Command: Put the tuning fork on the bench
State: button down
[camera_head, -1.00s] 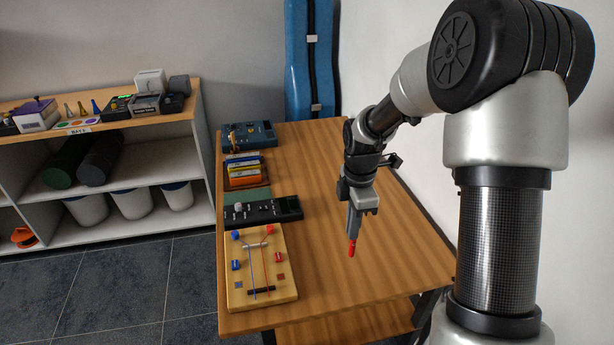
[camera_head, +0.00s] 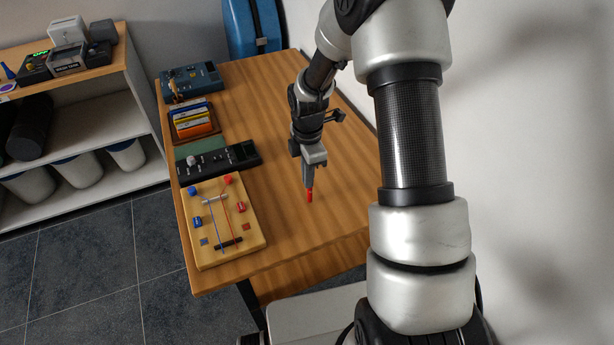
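My gripper (camera_head: 309,184) points down over the wooden bench (camera_head: 290,100), right of the wooden board. A small red piece (camera_head: 310,196) shows at the end of its grey fingers. I cannot tell whether this is a fingertip or part of a held thing, such as the tuning fork. The fingers are seen narrow and close together, and their gap is not visible. I cannot tell whether the red tip touches the bench top. No tuning fork can be clearly made out elsewhere.
A wooden board (camera_head: 194,248) with red and blue posts and wires lies at the bench's front left. Behind it are a black panel device (camera_head: 220,161), a rack of coloured boxes (camera_head: 193,118) and a blue case (camera_head: 192,82). A shelf unit (camera_head: 125,95) stands left. The bench's right side is mostly clear.

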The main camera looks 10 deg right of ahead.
jog(key=shift+f, duration=0.3)
jog(key=shift+f, duration=0.1)
jog(key=c, duration=1.9)
grip_release()
jog(key=shift+c, duration=0.2)
